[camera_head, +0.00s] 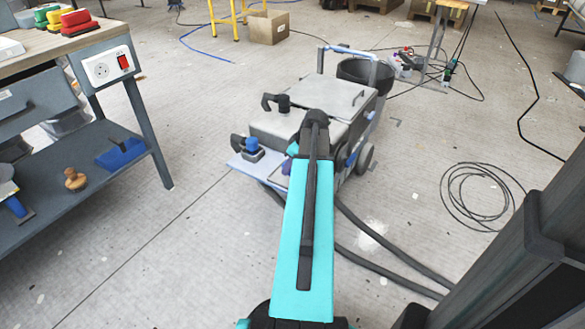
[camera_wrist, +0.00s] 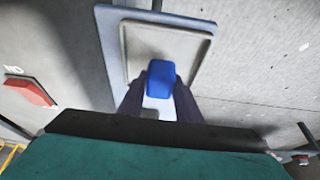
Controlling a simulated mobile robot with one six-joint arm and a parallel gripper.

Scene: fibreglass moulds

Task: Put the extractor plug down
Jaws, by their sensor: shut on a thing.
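The extractor plug (camera_wrist: 160,77) is a blue block in the wrist view. It sits between the two dark purple fingers of my gripper (camera_wrist: 160,92), which is shut on it. Behind it is a grey recessed tray with a blue rim (camera_wrist: 112,50); I cannot tell whether the plug touches it. In the head view the extractor (camera_head: 318,100) is a grey wheeled machine with a pale blue shelf (camera_head: 238,164) on its near left. My arm hides part of the machine.
A workbench (camera_head: 50,45) with a white socket and red switch (camera_head: 124,62) stands at the left. Dark hoses (camera_head: 375,245) run along the floor beside my arm. A coiled cable (camera_head: 475,197) lies at the right. A red switch (camera_wrist: 30,92) shows left in the wrist view.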

